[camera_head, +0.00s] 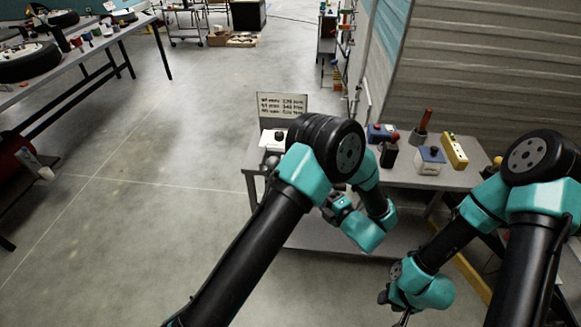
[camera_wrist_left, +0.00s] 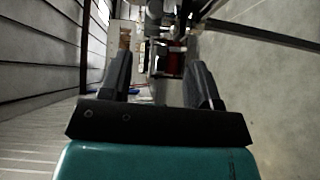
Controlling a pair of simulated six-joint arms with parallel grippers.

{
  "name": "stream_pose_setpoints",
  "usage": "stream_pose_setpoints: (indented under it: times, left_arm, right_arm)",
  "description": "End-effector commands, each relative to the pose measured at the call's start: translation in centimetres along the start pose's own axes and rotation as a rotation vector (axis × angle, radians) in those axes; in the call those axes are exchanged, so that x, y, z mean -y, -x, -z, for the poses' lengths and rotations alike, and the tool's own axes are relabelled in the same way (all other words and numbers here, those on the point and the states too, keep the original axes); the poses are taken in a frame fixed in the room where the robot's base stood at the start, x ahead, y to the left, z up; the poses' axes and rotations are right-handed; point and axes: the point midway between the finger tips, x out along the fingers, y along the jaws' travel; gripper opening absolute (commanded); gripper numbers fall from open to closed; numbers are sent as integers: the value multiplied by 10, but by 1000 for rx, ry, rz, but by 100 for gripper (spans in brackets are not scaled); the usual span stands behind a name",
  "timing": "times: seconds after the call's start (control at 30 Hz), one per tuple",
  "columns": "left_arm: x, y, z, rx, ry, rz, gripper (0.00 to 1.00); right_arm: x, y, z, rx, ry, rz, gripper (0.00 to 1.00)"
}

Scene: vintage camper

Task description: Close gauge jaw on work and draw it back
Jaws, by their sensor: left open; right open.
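I cannot make out the gauge, its jaw or the work for certain among the small items on the grey bench (camera_head: 400,178). A white device (camera_head: 272,139) at the bench's left end is partly hidden by my left arm. My left gripper (camera_wrist_left: 160,82) shows in the left wrist view with its two dark fingers apart and nothing between them.
On the bench stand a blue box (camera_head: 377,131), a red-handled tool (camera_head: 425,121), a white box with a blue top (camera_head: 430,161) and a yellow block (camera_head: 454,151). A printed sign (camera_head: 282,104) stands at the back. Open floor (camera_head: 150,200) lies to the left.

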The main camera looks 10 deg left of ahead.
Motion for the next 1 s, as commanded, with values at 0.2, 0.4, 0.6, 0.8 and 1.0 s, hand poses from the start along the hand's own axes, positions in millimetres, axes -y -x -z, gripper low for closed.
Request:
stream_pose_setpoints:
  times: [0.2, 0.4, 0.6, 0.8, 1.0]
  left_arm:
    - [-5, 9, 0, -32, 33, -20, 57]
    - [-5, 8, 0, -30, 31, -19, 57]
    - [-5, -2, 0, -31, 30, -19, 57]
    - [-5, -29, 2, -33, 30, -17, 57]
    - [-6, -63, 3, -32, 30, -18, 57]
  right_arm:
    - [0, 0, 0, 0, 0, 0, 43]
    - [0, 0, 0, 0, 0, 0, 43]
    - [0, 0, 0, 0, 0, 0, 43]
    - [0, 0, 0, 0, 0, 0, 43]
    - [0, 0, 0, 0, 0, 0, 43]
